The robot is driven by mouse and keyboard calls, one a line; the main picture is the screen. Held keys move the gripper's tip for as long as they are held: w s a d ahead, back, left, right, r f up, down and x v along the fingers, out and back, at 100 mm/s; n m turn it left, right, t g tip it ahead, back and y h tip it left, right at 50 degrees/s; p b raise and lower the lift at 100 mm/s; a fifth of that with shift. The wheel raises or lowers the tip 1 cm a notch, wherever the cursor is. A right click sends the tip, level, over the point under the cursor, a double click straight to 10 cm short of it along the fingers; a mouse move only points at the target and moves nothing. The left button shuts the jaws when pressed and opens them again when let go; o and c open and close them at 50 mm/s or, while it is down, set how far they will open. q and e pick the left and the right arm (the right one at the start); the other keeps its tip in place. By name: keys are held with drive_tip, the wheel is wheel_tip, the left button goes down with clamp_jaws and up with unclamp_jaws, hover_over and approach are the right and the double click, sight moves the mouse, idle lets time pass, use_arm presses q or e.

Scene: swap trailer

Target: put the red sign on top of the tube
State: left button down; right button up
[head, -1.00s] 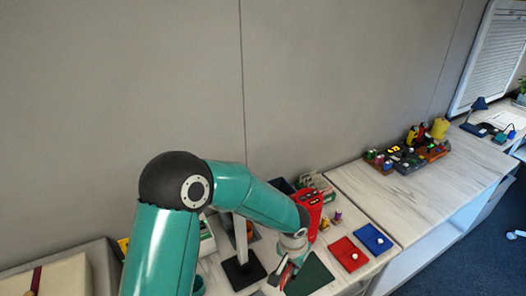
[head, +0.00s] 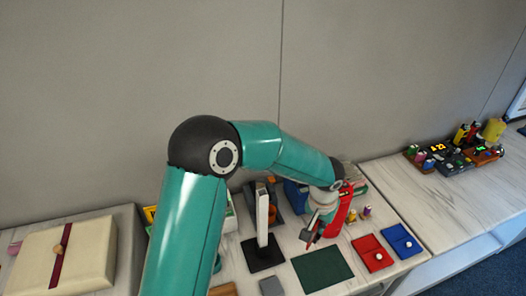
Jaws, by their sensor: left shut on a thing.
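My left gripper (head: 313,236) is small in the head view, pointing down above the counter just beyond the dark green mat (head: 322,269). It is shut on a small, thin red thing, which seems to be the red sign; the fingers hide most of it. A pale upright post (head: 262,219) on a black square base (head: 264,254) stands to the left of the gripper, apart from it. No other thing shows clearly as the tube, and I cannot tell whether this post is it. My right gripper is not in view.
A larger red object (head: 341,214) stands just behind my left wrist. A red tray (head: 368,247) and a blue tray (head: 397,234) lie to the right. A cream box (head: 85,257) is at far left. Several small items crowd the wall; the right counter's front (head: 440,215) is clear.

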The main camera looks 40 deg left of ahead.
use_arm(q)
drive_tip(key=s+a+r+n+b, duration=0.1)
drive_tip(key=s+a+r+n, duration=0.3)
drive_tip(key=r, duration=0.4)
drive_tip(key=s+a+r+n+g+y+b, duration=0.1)
drive_tip(key=a+r+n, duration=0.2)
drive_tip(key=a+r, duration=0.3)
drive_tip(key=s+a+r+n+b, duration=0.1)
drive_tip(key=s+a+r+n, duration=0.25)
drive_tip(key=r, duration=0.55)
drive_tip(key=shift+w+a+f+b, duration=0.1)
drive_tip(key=shift+w+f+b, duration=0.05)
drive_tip(key=shift+f+b, duration=1.15)
drive_tip(key=shift+w+f+b, duration=0.1)
drive_tip(key=shift+f+b, duration=1.1)
drive_tip(key=shift+f, duration=0.05)
drive_tip(key=shift+f, duration=0.55)
drive_tip(key=shift+f+b, duration=0.25)
drive_tip(key=shift+b, duration=0.05)
drive_tip(key=shift+f, duration=0.3)
drive_tip(key=shift+f+b, duration=0.3)
drive_tip(key=shift+b, duration=0.05)
drive_tip(key=shift+f+b, duration=0.4)
drive_tip(key=shift+f, duration=0.35)
